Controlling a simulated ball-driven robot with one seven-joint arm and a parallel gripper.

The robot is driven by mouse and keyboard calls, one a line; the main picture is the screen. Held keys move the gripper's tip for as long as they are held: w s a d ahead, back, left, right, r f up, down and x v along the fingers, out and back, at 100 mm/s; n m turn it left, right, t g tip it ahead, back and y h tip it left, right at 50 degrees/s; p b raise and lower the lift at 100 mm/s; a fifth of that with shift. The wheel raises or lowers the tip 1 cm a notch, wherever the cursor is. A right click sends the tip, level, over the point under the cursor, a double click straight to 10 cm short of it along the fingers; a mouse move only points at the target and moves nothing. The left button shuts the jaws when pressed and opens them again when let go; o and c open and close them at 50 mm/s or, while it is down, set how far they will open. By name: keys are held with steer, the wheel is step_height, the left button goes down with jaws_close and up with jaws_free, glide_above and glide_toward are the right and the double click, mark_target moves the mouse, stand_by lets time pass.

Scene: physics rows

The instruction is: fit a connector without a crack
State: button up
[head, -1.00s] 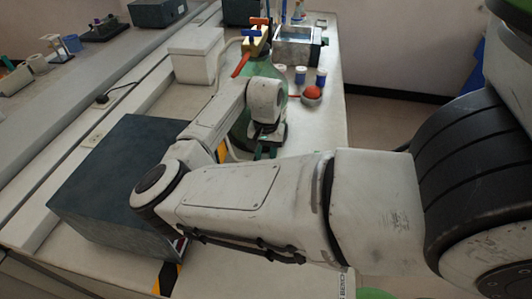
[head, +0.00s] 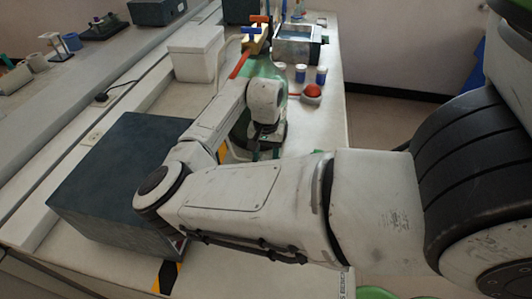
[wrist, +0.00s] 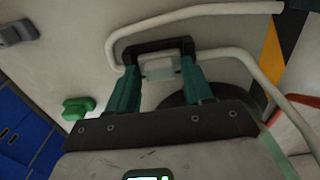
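A white tube (wrist: 200,11) loops round the fingertips and seems to meet this spot from both sides. In the head view my gripper (head: 266,152) is small and low over the bench, and the block cannot be made out.
A large dark box (head: 110,170) stands left of my arm. A white box (head: 197,52), a red dome (head: 311,91) and several small pots stand further back. In the wrist view a green piece (wrist: 78,107) and a blue rack (wrist: 22,130) lie to the left.

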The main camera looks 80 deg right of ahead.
steer(key=shift+o, duration=1.1)
steer(key=shift+r, duration=0.1)
step_height(320, 180, up, 11)
steer(key=shift+f, duration=0.2)
